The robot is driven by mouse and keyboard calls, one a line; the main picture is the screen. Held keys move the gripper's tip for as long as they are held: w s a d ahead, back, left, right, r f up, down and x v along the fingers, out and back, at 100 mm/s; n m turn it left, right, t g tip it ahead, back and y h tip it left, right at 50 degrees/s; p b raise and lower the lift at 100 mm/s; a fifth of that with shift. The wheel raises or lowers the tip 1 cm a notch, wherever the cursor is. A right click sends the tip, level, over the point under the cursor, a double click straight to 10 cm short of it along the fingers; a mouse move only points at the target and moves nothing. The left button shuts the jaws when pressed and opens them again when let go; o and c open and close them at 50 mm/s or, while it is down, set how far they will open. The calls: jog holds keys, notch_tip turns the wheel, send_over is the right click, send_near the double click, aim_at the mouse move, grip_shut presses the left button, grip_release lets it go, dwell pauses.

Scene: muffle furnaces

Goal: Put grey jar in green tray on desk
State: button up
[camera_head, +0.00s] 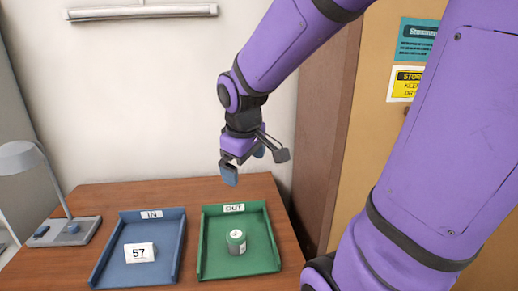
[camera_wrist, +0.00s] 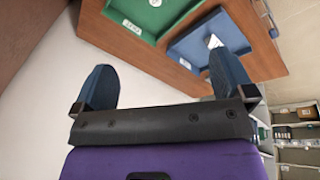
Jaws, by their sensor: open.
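The grey jar (camera_head: 236,242) stands upright inside the green tray (camera_head: 273,266), which is labelled OUT and lies on the brown desk (camera_head: 188,194). My gripper (camera_head: 243,176) is open and empty, above and behind the green tray and apart from the jar. In the wrist view my gripper (camera_wrist: 165,90) shows its two blue fingers spread wide with nothing between them.
A blue tray (camera_head: 117,272) labelled IN lies left of the green one and holds a white card (camera_head: 140,252) marked 57. A grey desk lamp (camera_head: 68,228) stands at the left. A wooden door with signs (camera_head: 405,83) is at the right.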

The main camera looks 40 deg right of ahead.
jog(key=s+a+r+m+t+y, duration=0.1)
jog(key=s+a+r+m+t, duration=0.1)
jog(key=s+a+r, duration=0.3)
jog(key=shift+s+r+m+t+y, duration=0.45)
jog(key=shift+s+r, duration=1.3)
jog(key=shift+s, duration=1.1)
jog(key=shift+a, duration=0.1)
